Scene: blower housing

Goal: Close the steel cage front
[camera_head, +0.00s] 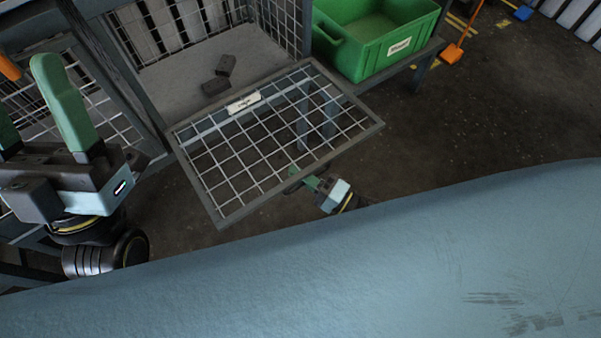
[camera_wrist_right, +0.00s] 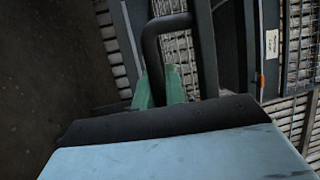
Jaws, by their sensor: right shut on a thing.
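The steel cage front (camera_head: 232,147) is a grey-framed mesh panel. It is folded down and juts out from the cage, close to level, with a white label (camera_head: 243,102) near its inner side. My right gripper (camera_head: 298,176) is at the panel's near edge, partly hidden beneath it. In the right wrist view its green fingers (camera_wrist_right: 158,88) are shut on a dark bar handle (camera_wrist_right: 152,45). My left gripper (camera_head: 32,105) is at the left, beside the cage, with its green fingers apart and nothing visible between them.
Two dark blocks (camera_head: 219,76) lie on the cage floor (camera_head: 185,70). A green crate (camera_head: 385,50) stands on a bench right of the cage. An orange tool (camera_head: 453,53) is at the back right. Dark floor (camera_head: 480,125) is clear at the right.

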